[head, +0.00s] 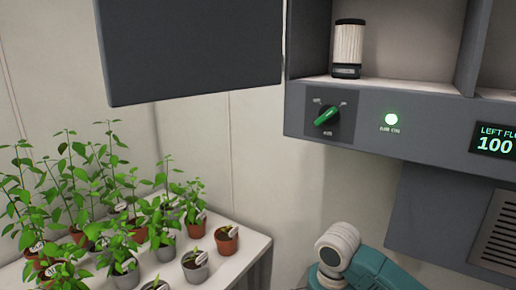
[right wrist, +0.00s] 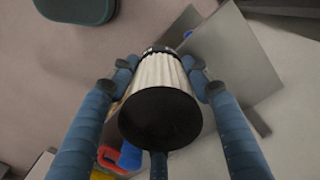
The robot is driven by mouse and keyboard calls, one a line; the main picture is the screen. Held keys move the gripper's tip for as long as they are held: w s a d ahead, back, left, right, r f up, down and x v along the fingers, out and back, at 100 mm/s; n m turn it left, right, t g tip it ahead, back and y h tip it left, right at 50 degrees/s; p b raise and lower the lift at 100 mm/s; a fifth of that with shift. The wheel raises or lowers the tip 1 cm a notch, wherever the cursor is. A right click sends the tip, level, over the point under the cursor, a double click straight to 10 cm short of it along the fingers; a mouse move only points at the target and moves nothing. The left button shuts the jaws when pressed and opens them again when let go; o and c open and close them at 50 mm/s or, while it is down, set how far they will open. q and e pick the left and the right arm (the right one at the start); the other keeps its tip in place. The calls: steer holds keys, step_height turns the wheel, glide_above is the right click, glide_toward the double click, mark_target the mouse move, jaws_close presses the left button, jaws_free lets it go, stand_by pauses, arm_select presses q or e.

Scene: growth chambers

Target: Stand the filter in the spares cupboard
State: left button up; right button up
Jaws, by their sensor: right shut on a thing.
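In the right wrist view my right gripper (right wrist: 160,76) is shut on a filter (right wrist: 165,85). The filter has a pleated white body and a black end cap that faces the camera. Fingers lie along both sides of it. A second, similar white pleated cylinder (head: 348,43) with black ends stands upright in the open compartment (head: 405,50) of a grey wall cabinet in the head view. I cannot tell whether that compartment is the spares cupboard. Neither gripper shows in the head view, and my left gripper is in no view.
A dark door-like panel (head: 190,50) hangs left of the cabinet. Potted plants stand on a white bench (head: 245,250). Red and blue objects (right wrist: 122,157) lie beyond the held filter.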

steer(key=s+d+r+n, duration=0.4)
steer(key=s+r+n, duration=0.6)
steer(key=s, duration=0.3)
steer(key=shift+s, duration=0.15)
